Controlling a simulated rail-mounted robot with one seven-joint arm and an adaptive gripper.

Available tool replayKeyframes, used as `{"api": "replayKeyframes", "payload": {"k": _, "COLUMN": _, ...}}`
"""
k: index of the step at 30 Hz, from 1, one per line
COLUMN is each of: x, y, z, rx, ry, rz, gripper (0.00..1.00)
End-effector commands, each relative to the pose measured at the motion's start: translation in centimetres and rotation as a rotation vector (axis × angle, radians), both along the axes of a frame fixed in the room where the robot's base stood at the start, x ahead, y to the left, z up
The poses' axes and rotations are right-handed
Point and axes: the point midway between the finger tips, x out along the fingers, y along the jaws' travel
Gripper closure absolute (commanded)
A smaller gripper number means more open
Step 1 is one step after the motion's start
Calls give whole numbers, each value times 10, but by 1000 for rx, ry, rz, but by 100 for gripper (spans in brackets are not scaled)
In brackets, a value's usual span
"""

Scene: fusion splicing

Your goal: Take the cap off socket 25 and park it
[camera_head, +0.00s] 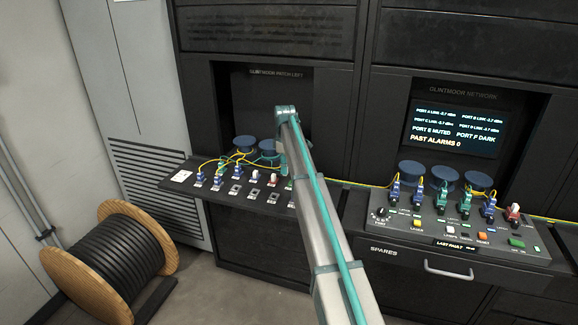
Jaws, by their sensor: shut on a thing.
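The patch panel shelf (172,185) stands under the sign GLINTMOOR PATCH LEFT. It carries blue plugs with yellow cables, such as one blue plug (199,179), and dark square sockets such as one empty socket (235,190). Socket numbers are too small to read, so I cannot tell which is socket 25. My arm crosses in front of the shelf's right part. My gripper's fingers and anything in them are hidden behind the arm.
Blue fibre spools (243,143) stand behind the sockets. To the right is a network console (385,228) with plugs, buttons and a lit screen (456,131), above a SPARES drawer (405,265). A large cable reel (112,262) stands on the floor at left.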

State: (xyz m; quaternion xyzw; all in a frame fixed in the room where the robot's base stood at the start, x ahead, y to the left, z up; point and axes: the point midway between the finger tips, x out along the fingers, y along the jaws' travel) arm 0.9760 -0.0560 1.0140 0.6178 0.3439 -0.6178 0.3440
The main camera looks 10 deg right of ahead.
Motion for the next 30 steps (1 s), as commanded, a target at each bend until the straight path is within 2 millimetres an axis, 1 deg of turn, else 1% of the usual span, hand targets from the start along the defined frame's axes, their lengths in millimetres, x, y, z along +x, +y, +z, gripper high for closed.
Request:
{"api": "replayKeyframes", "payload": {"k": 1, "x": -5, "y": 5, "z": 0, "rx": 0, "ry": 0, "rz": 1, "gripper": 100}}
{"api": "replayKeyframes", "payload": {"k": 23, "x": -43, "y": 57, "z": -1, "rx": 0, "ry": 0, "rz": 1, "gripper": 100}}
{"api": "replayKeyframes", "payload": {"k": 24, "x": -42, "y": 56, "z": -6, "rx": 0, "ry": 1, "rz": 0, "gripper": 100}}
{"api": "replayKeyframes", "payload": {"k": 30, "x": -41, "y": 56, "z": -25, "rx": 1, "ry": 1, "rz": 0, "gripper": 100}}
